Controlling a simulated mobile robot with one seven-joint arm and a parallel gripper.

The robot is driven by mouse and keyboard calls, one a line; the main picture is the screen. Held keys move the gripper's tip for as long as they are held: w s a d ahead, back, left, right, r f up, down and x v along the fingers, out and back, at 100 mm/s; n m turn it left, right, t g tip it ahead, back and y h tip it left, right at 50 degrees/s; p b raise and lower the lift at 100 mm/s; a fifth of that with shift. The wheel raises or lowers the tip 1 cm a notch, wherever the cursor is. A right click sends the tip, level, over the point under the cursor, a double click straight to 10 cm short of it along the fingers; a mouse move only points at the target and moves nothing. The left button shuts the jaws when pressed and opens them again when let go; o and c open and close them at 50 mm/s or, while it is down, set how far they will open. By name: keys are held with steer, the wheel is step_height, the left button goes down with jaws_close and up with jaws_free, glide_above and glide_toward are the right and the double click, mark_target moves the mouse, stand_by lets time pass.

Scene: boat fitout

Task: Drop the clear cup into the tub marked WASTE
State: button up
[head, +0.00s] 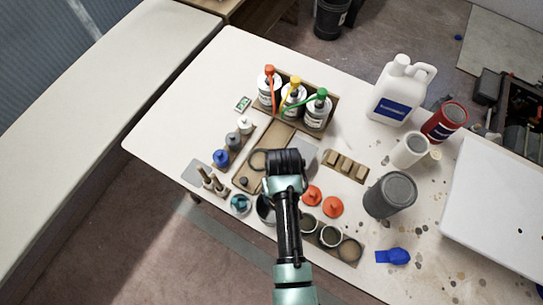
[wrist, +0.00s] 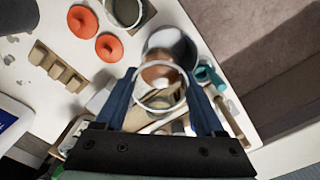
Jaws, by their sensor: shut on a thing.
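My gripper (wrist: 160,84) is shut on the clear cup (wrist: 158,100), with one blue finger on each side of it. The cup's round rim faces the wrist camera, and the table things show through it. In the head view my gripper (head: 284,165) is over the middle of the table; its fingers and the cup are hidden or unclear there. A round grey tub with a pale rim (wrist: 172,40) lies just beyond the cup in the wrist view. It is partly hidden by my arm in the head view (head: 264,210). I can read no WASTE mark on any tub.
Orange lids (head: 332,206) and small open tins (head: 330,236) lie right of my arm. A teal item (head: 240,204) stands left of the tub. Bottles with coloured spouts (head: 293,97) stand behind. A dark bin (head: 331,20) is on the floor beyond the table.

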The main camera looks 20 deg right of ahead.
steer(key=shift+w, duration=0.1)
steer(key=o, duration=1.4)
step_height(320, 180, up, 13)
steer(key=b, duration=0.1)
